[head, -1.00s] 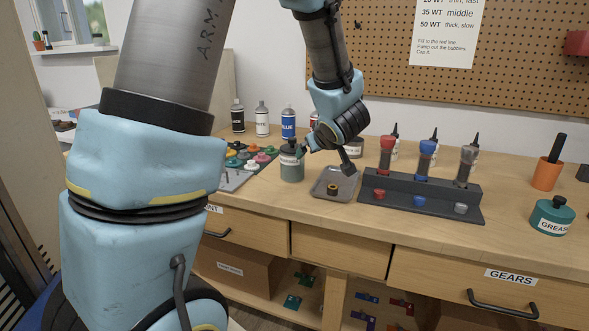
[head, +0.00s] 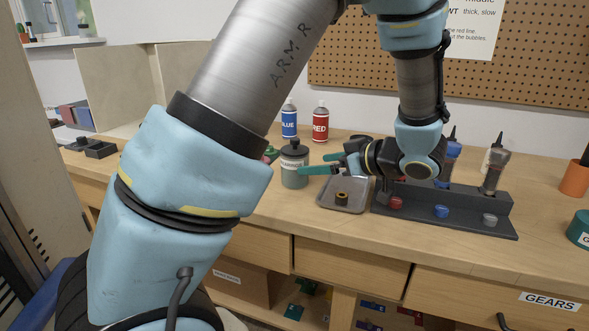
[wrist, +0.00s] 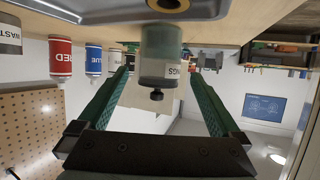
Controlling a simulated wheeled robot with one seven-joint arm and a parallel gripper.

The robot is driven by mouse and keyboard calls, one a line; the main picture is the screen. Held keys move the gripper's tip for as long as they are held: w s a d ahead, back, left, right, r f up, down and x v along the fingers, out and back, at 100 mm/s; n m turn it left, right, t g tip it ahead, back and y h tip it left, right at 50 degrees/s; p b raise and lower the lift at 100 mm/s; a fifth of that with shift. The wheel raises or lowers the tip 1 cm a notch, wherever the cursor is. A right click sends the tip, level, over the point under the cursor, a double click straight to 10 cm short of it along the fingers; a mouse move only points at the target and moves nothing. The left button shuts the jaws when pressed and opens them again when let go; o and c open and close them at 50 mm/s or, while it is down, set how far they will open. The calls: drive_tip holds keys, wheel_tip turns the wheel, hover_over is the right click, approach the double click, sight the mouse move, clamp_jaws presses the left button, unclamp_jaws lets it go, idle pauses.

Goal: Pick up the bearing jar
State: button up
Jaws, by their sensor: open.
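The bearing jar (head: 294,168) is a grey-green jar with a dark lid and a white label. It stands upright on the bench, left of the small metal tray (head: 325,204). My gripper (head: 312,164) is level, with green fingers pointing left at the jar; their tips are close to its right side. In the wrist view, which is upside down, the jar (wrist: 158,68) shows between the two spread fingers of my gripper (wrist: 160,75). Nothing is held. I cannot tell whether a finger touches the jar or how far it is between the tips.
The tray holds a small brass-and-dark ring (head: 342,198). A dark rack (head: 460,215) with bottles and coloured caps stands to the right. Blue (head: 289,120) and red (head: 320,123) bottles stand behind the jar. Bare bench lies in front of the jar.

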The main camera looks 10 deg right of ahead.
sight(305, 162)
drive_tip(key=shift+x, duration=0.8)
drive_tip(key=x, duration=0.1)
drive_tip(key=p+x, duration=0.1)
drive_tip(key=x, duration=0.2)
drive_tip(key=shift+w+a+r, duration=0.15)
drive_tip(key=shift+r, duration=0.1)
drive_tip(key=shift+w+a+f, duration=0.3)
drive_tip(key=shift+w, duration=0.1)
drive_tip(key=shift+c, duration=0.4)
drive_tip(key=c, duration=1.3)
